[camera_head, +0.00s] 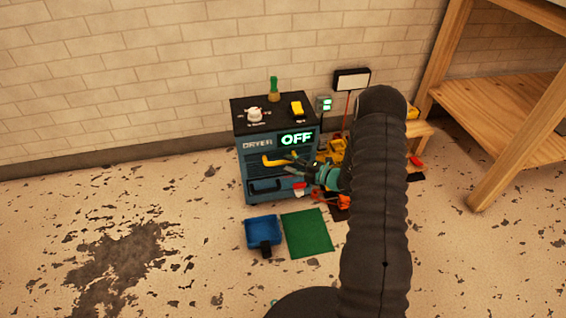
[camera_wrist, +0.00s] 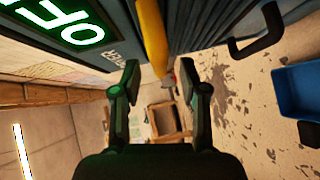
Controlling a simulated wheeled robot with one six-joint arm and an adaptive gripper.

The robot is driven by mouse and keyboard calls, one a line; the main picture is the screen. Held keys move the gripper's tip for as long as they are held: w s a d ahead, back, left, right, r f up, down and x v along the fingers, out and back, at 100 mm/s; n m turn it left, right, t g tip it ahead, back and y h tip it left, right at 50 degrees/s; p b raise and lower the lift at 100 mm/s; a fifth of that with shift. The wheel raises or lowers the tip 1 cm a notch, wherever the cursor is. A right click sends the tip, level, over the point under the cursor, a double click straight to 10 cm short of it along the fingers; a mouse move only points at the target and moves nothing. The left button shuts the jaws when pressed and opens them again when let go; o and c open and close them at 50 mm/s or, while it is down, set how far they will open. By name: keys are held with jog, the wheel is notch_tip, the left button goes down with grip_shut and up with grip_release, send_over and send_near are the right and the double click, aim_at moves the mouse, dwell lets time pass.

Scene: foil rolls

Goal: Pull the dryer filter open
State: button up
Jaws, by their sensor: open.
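The dryer (camera_head: 247,160) is a dark blue box against the wall, with a lit green OFF display (camera_head: 297,139). A yellow handle (camera_head: 273,161) sticks out from its front below the display, and a black handle (camera_head: 265,188) sits lower down. Which handle belongs to the filter is not marked. My gripper (camera_head: 289,162) is open and empty in front of the dryer, to the right of the yellow handle. In the wrist view, the yellow handle (camera_wrist: 152,38) reaches down between the two fingertips of the gripper (camera_wrist: 159,67), with gaps on both sides.
A blue bin (camera_head: 262,231) and a green mat (camera_head: 307,233) lie on the floor before the dryer. A knob (camera_head: 255,114) and a yellow switch (camera_head: 297,108) are on its top. Several loose yellow and red items and a wooden bench (camera_head: 500,95) stand right. The left floor is open.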

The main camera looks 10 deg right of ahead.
aim_at(283, 162)
jog(key=shift+x, duration=1.55)
grip_shut()
